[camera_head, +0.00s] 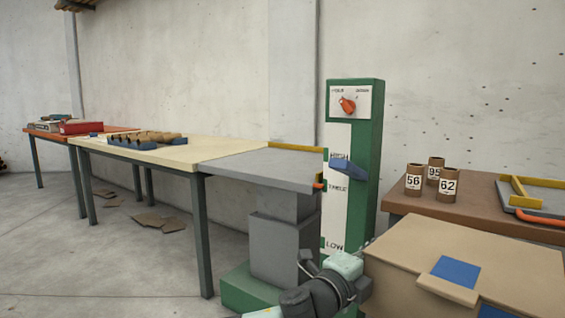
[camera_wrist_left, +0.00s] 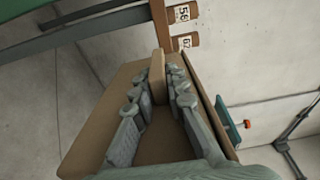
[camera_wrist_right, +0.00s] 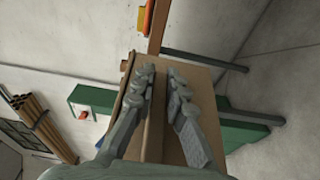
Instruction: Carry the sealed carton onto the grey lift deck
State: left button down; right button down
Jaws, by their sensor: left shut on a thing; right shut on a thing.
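The sealed carton (camera_head: 460,262) is a tan box with blue patches, in the lower right of the head view, apart from the lift. My left gripper (camera_head: 352,268) is at its left side; in the left wrist view (camera_wrist_left: 160,82) its fingers are shut on a thin brown part of the carton (camera_wrist_left: 103,105). My right gripper (camera_wrist_right: 160,76) is out of the head view; in the right wrist view its fingers close on a similar part of the carton (camera_wrist_right: 204,92). The grey lift deck (camera_head: 262,168) is bare, left of the carton, with a yellow rail along its back.
A green lift post (camera_head: 366,160) with a red knob and a blue pointer near TABLE stands beside the deck. A cream table (camera_head: 165,152) with brown rolls adjoins the deck. A brown table (camera_head: 470,207) with several numbered tubes stands behind the carton. Cardboard scraps (camera_head: 160,221) lie on the floor.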

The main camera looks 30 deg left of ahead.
aim_at(270, 158)
jog(key=j+z, duration=0.25)
jog(key=j, duration=1.05)
jog(key=j+u, duration=0.1)
jog(key=j, duration=0.5)
jog(key=i, duration=0.05)
